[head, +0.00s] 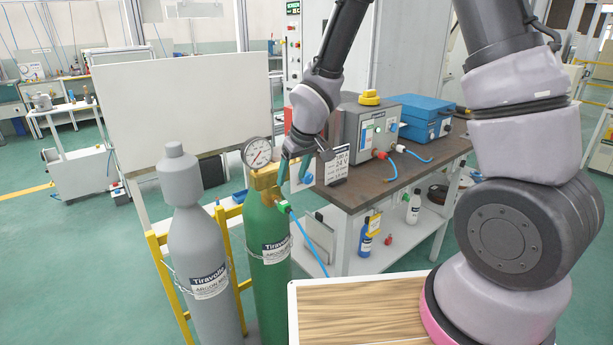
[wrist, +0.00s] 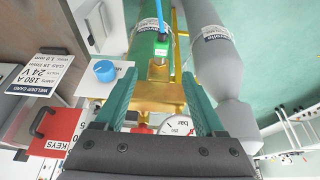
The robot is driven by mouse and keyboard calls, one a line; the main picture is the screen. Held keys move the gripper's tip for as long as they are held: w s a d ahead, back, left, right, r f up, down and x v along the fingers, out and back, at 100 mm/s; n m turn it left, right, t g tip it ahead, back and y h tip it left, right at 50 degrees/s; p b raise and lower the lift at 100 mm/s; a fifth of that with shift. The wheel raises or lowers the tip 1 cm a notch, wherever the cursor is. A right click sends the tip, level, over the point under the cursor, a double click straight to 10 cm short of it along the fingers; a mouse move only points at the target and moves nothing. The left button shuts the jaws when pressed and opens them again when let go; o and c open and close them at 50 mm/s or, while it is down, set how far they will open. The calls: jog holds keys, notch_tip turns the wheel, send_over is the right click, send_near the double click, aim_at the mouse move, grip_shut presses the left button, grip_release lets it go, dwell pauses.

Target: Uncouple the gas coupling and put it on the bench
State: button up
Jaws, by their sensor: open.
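The gas coupling (head: 283,206) is a small green fitting with a blue hose. It sits on the brass valve (head: 265,180) of the green cylinder (head: 271,255), and the hose hangs down to the right. In the wrist view the coupling (wrist: 161,49) lies beyond the fingertips, with the hose running to the top edge. My gripper (head: 294,170) is open beside the valve, with nothing held. In the wrist view its teal fingers (wrist: 163,92) stand either side of the brass valve body. The bench (head: 405,182) has a dark brown top and stands behind and right of the cylinder.
A pressure gauge (head: 258,153) stands above the valve, close to my gripper. A grey cylinder (head: 198,250) stands left in a yellow rack. The bench carries a grey welder unit (head: 365,135), a blue case (head: 415,118) and a label card (head: 337,164). Its front right top looks clear.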

aim_at(286, 204)
jog(key=x, duration=1.1)
jog(key=shift+s+f, duration=0.1)
jog(key=shift+f, duration=0.05)
grip_shut()
dwell(1.3)
jog(key=c, duration=1)
grip_release()
grip_shut()
jog(key=shift+s+d, duration=0.2)
jog(key=shift+s, duration=0.15)
